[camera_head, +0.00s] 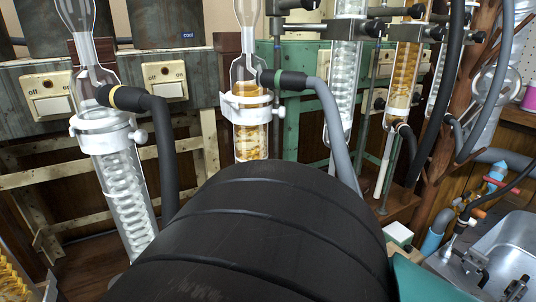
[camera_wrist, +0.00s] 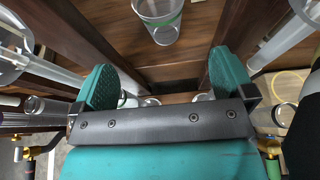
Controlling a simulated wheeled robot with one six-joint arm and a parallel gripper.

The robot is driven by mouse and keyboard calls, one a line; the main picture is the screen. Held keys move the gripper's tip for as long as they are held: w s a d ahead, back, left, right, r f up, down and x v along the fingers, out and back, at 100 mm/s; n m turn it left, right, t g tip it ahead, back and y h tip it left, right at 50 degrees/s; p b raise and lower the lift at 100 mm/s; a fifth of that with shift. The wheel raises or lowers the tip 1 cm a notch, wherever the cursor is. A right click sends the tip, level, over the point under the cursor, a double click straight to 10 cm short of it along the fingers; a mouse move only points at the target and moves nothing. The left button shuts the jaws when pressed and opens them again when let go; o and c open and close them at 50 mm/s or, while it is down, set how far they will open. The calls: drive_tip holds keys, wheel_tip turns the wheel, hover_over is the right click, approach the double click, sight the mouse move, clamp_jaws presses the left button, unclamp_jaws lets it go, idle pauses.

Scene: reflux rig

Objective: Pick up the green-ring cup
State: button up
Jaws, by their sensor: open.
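The green-ring cup (camera_wrist: 157,10) is a clear glass vessel with a green band, at the top middle of the wrist view. Its upper part is cut off by the frame edge. My gripper (camera_wrist: 162,62) has two teal fingers spread wide apart, with nothing between them. The cup lies beyond the fingertips, roughly in line with the gap and apart from both fingers. In the head view my dark arm fills the lower middle, and I cannot make out the cup there.
Glass condensers (camera_head: 124,195) and (camera_head: 249,138) with black and grey hoses stand before switch panels (camera_head: 48,95). A metal sink (camera_head: 492,262) is at the lower right. In the wrist view, dark wooden posts (camera_wrist: 243,38) flank the gap, and clear glassware (camera_wrist: 287,40) stands at the right.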

drive_tip(key=b+x, duration=0.2)
drive_tip(key=x, duration=1)
drive_tip(key=shift+d+f, duration=0.15)
drive_tip(key=shift+d, duration=0.05)
drive_tip(key=c, duration=1)
